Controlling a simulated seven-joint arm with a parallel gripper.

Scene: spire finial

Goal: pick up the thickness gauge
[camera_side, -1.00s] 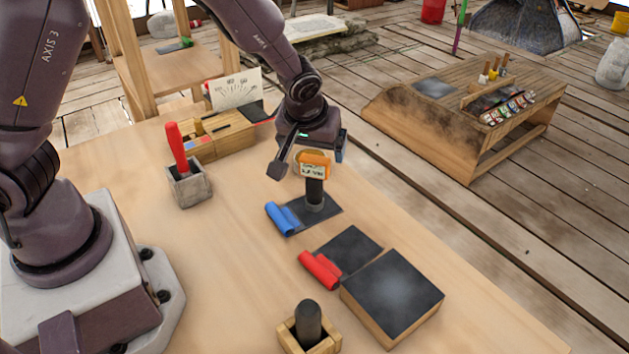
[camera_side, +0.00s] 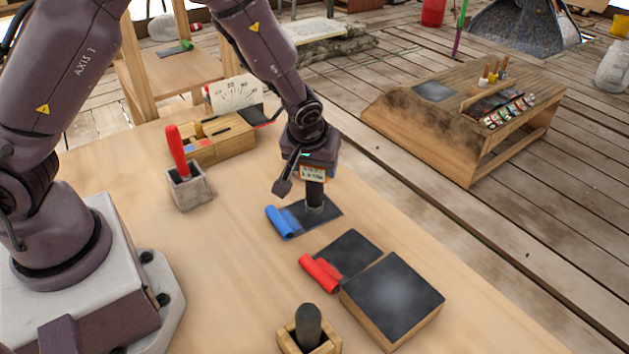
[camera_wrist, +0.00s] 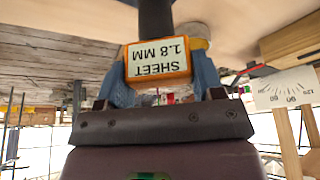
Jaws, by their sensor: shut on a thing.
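The thickness gauge (camera_side: 313,173) is an orange-cased device with a pale display, on top of a dark upright post (camera_side: 315,195). In the wrist view its display (camera_wrist: 158,60) reads "SHEET 1.8 MM", upside down. My gripper (camera_side: 311,168) is over the gauge from above. In the wrist view my gripper's blue fingers (camera_wrist: 163,80) are on both sides of the orange case, shut on it. The post stands on a dark sheet with a blue roll (camera_side: 283,220) at its left end. My gripper hides much of the gauge in the side view.
A dark sheet with a red roll (camera_side: 320,273) and a dark-topped block (camera_side: 392,300) lie nearer the front. A stone cup (camera_side: 188,187) holds a red-handled tool. A wooden box with a dial card (camera_side: 236,93) stands behind. Bare table lies left of the rolls.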

